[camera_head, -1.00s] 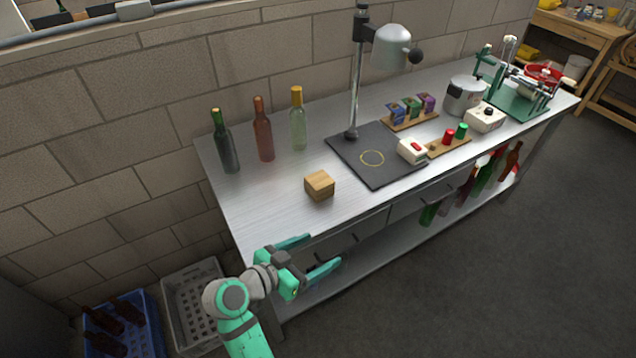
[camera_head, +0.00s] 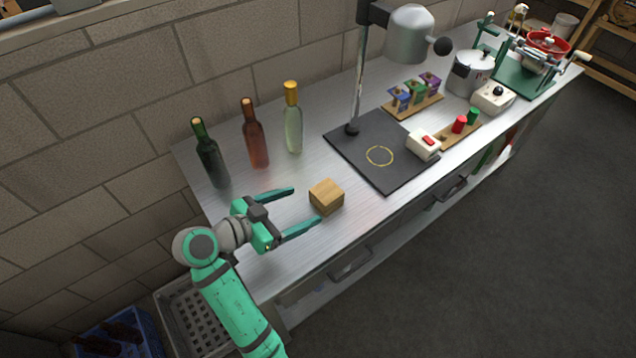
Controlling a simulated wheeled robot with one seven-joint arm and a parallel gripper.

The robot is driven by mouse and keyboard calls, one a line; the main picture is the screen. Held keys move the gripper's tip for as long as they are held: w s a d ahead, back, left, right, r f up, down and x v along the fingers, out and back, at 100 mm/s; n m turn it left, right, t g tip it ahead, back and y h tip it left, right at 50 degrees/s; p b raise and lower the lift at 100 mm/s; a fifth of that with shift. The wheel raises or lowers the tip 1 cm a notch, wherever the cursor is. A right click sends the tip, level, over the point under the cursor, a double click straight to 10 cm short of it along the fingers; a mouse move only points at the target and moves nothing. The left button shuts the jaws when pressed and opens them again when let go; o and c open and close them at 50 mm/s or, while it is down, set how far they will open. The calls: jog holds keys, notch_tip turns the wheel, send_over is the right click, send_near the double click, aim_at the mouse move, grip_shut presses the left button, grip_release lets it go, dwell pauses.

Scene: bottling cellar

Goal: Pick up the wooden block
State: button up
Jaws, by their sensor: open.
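The wooden block (camera_head: 326,197) is a light brown cube on the metal workbench (camera_head: 292,262), near its front edge and left of the black mat. My gripper (camera_head: 306,208) is open and empty, over the left end of the bench. Its two teal fingers point right toward the block. The near fingertip is close to the block's lower left side in the picture. The far fingertip ends left of the block's upper side. I cannot tell whether the near finger touches the block or how high the fingers are above the bench.
Three bottles, green (camera_head: 210,154), brown (camera_head: 255,134) and clear (camera_head: 292,118), stand behind the gripper along the wall side.

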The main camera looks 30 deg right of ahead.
aim_at(323, 193)
jog(key=shift+w+d+f, duration=0.1)
jog(key=shift+w+d, duration=0.2)
jog(key=shift+w, duration=0.05)
jog(key=x, duration=0.5)
jog(key=shift+s, duration=0.15)
jog(key=shift+x, duration=2.6)
jog(key=shift+r, duration=0.2)
jog(key=c, duration=1.3)
jog(key=shift+o, duration=0.2)
